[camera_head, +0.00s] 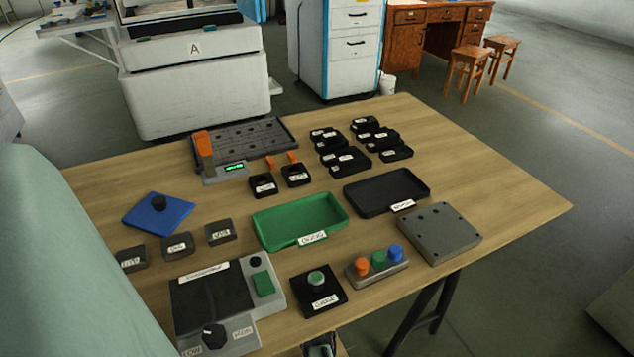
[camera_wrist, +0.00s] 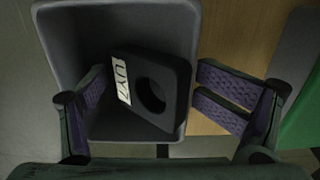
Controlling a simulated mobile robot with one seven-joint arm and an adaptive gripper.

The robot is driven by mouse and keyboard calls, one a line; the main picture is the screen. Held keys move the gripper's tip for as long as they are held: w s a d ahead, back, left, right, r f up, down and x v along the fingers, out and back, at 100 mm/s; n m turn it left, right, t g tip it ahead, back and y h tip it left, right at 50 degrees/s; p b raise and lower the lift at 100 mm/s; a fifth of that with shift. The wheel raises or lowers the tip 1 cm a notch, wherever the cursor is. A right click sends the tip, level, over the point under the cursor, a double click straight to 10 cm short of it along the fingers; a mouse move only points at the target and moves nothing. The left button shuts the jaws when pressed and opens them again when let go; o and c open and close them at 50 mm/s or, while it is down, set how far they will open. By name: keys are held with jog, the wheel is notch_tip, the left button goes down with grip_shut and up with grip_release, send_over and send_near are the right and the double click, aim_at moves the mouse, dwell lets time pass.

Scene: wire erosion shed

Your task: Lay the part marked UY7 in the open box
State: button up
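The part marked UY7 (camera_wrist: 152,88) is a dark block with a round hole and a white label. In the wrist view it is within the outline of an open grey box (camera_wrist: 62,40), turned at an angle. I cannot tell whether it lies flat on the box floor. My gripper (camera_wrist: 160,95) is open, with one purple-padded finger on each side of the part.
The wooden table (camera_head: 500,190) holds a green tray (camera_head: 268,234), a black tray (camera_head: 360,204), a grey plate (camera_head: 440,236), a button block (camera_head: 378,270) and a grey device (camera_head: 270,322). Several labelled dark blocks (camera_head: 345,160) stand at the back. The table's right end is clear.

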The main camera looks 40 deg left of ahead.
jog(key=shift+r, duration=0.1)
notch_tip(320, 180, up, 12)
jog(key=shift+r+p, duration=0.15)
jog(key=shift+p, duration=0.15)
dwell(0.3)
